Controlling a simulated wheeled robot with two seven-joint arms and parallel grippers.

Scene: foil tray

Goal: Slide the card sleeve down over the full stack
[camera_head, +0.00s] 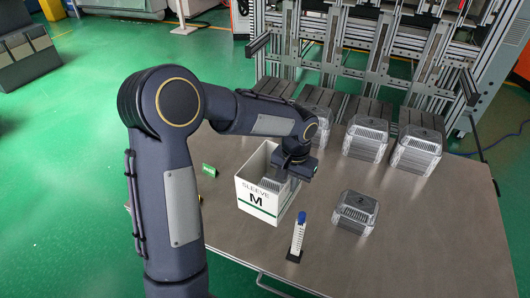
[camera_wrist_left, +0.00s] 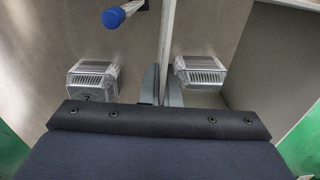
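The card sleeve (camera_head: 258,200) is a white open-topped box marked "SLEEVE M", upright at the middle of the table. My left gripper (camera_head: 294,172) is at the top of its right wall. In the left wrist view the gripper (camera_wrist_left: 161,88) has one finger on each side of the thin sleeve wall (camera_wrist_left: 167,35), and looks shut on it. A clear ribbed container (camera_wrist_left: 201,74) shows inside the sleeve; the sleeve walls hide its lower part and how many are stacked. I cannot tell whether the sleeve's bottom touches the table. My right gripper is not in view.
A clear container (camera_head: 355,212) stands right of the sleeve. Others (camera_head: 366,138) (camera_head: 416,150) stand at the back, before grey racks. A blue-capped marker (camera_head: 298,235) stands upright in front of the sleeve. A green tag (camera_head: 209,170) is at left. The table's right front (camera_head: 430,250) is clear.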

